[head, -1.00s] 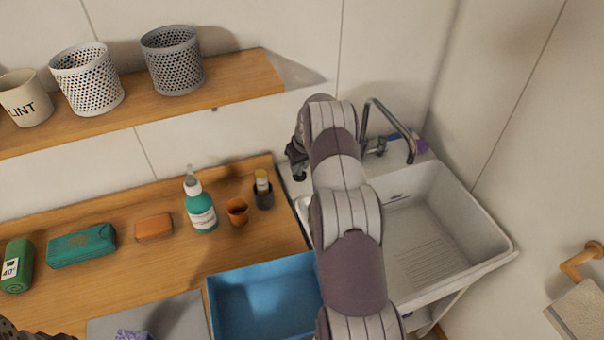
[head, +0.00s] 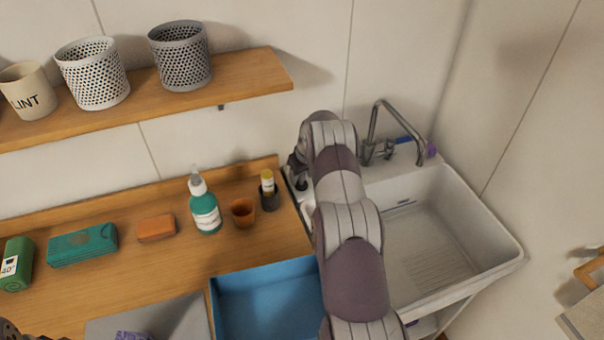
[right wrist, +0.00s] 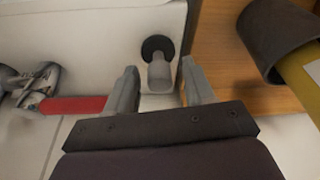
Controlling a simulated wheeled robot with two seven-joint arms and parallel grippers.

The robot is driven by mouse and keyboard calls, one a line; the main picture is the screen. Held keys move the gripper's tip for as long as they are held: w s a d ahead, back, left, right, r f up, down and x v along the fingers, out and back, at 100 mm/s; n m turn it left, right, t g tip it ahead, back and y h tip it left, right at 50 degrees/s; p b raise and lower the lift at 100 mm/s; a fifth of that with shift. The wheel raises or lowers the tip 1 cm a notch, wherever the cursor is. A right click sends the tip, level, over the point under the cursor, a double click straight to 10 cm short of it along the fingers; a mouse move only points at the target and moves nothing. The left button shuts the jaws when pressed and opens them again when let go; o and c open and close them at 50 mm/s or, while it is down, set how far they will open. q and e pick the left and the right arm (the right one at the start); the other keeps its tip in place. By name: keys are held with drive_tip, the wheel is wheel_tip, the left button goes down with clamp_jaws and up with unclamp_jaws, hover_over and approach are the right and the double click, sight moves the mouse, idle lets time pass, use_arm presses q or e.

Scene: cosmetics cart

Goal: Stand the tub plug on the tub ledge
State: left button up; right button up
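The tub plug (right wrist: 158,50) has a round black base and a pale grey grip. In the right wrist view it stands on its black base on the white tub ledge (right wrist: 85,40), close to the ledge's edge on the wood side. Its dark base also shows small in the head view (head: 301,185). My right gripper (right wrist: 160,80) is open, one finger on each side of the plug's grip, with visible gaps. In the head view my right gripper (head: 298,165) is mostly hidden by its own arm. Only a sliver of my left arm shows at the lower left corner.
A dark cup (head: 269,199) holding a yellow-capped tube stands close on the wooden counter, beside an orange cup (head: 243,212). The faucet (head: 372,140) rises behind the basin (head: 440,255). A blue bin (head: 265,295) sits in front. A shelf (head: 240,75) with baskets hangs above.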

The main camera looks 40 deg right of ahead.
drive_tip(key=shift+r, duration=0.15)
drive_tip(key=b+v, duration=0.3)
drive_tip(key=v, duration=0.8)
drive_tip(key=shift+r, duration=0.35)
